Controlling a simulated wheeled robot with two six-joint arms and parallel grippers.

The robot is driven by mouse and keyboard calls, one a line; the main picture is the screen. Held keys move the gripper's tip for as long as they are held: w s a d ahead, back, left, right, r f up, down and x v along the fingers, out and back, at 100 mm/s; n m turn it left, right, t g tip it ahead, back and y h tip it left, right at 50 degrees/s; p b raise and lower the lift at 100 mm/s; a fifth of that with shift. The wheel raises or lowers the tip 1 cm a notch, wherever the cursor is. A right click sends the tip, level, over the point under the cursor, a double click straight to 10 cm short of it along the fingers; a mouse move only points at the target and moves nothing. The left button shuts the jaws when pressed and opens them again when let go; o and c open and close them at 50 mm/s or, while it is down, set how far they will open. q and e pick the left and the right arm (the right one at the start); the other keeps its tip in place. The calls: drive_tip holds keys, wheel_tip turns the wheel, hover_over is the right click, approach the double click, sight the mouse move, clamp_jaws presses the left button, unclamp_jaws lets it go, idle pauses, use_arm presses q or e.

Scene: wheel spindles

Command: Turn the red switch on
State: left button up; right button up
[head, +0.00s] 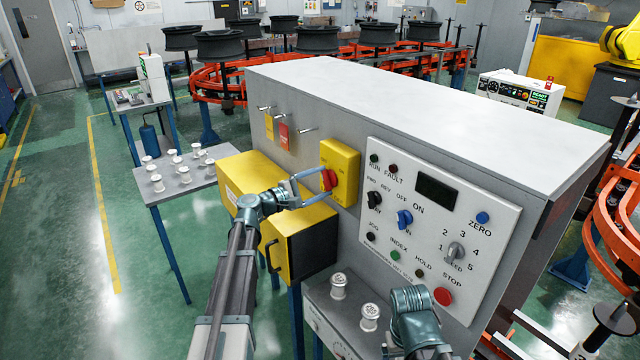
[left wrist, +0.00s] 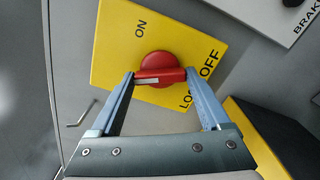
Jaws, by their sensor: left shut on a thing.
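The red switch (head: 328,179) is a rotary knob with a bar handle on a yellow plate (head: 346,165), mounted on the grey cabinet's front. The left wrist view shows the red knob (left wrist: 160,72) between ON at the upper left of the plate and OFF at the right. Its bar lies nearly level in that view, with a pale mark on its left half. My left gripper (head: 322,185) is shut on the bar, one finger at each end, also in the left wrist view (left wrist: 160,78). My right arm shows at the lower right; its fingers are hidden.
A control panel (head: 432,228) with knobs and buttons is right of the switch. Hooks with tags (head: 283,135) are to its left. A small table (head: 200,180) with metal parts stands at the left.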

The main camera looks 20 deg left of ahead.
use_arm(q)
drive_tip(key=m, duration=1.4)
drive_tip(key=shift+f, duration=0.1)
idle(0.6)
drive_tip(key=o, duration=1.2)
drive_tip(key=v, duration=1.4)
drive_tip(key=shift+w+d, duration=0.1)
drive_tip(key=x, duration=1.3)
drive_tip(key=shift+w+d, duration=0.25)
drive_tip(key=shift+w, duration=0.05)
drive_tip(key=shift+s+a, duration=0.1)
